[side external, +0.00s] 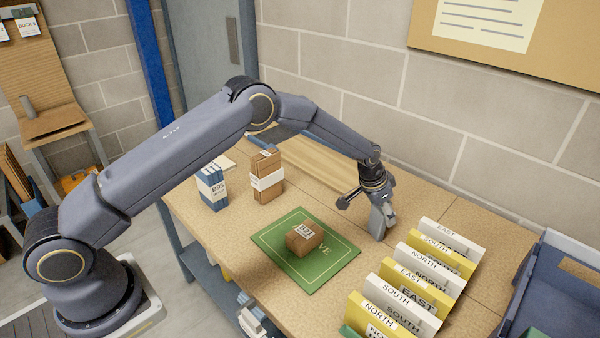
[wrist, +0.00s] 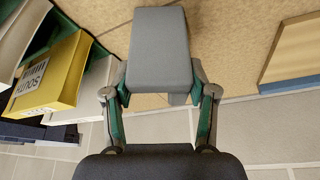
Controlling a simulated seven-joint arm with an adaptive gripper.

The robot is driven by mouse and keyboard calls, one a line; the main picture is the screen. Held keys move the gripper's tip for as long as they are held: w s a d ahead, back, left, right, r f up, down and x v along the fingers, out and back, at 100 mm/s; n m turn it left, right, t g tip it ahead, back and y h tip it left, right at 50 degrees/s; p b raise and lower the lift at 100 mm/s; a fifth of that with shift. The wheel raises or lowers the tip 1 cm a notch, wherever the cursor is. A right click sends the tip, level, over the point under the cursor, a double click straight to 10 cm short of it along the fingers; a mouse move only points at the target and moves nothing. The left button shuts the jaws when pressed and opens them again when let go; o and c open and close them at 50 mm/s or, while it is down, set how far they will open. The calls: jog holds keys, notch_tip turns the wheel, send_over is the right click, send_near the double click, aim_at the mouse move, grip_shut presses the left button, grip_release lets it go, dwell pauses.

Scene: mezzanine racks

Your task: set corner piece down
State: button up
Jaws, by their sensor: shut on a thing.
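The corner piece is a plain grey block (side external: 382,219), upright beneath my gripper (side external: 377,192) at the right of the table, between the green mat and the row of cards. My gripper is shut on it. In the side view its lower end is at or very near the table top; I cannot tell whether it touches. In the wrist view the grey piece (wrist: 158,48) fills the top middle, between the green-edged fingers of my gripper (wrist: 160,92). The fingertips are partly hidden behind the piece.
A green mat (side external: 272,237) holds a small brown box (side external: 305,238). Upright yellow and white lettered cards (side external: 410,282) stand close at the right. A blue-and-white box (side external: 212,188) and a brown carton (side external: 266,176) stand at the left. A blue bin (side external: 535,285) is far right.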

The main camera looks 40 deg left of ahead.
jog(key=o, duration=0.7)
jog(key=shift+o, duration=0.2)
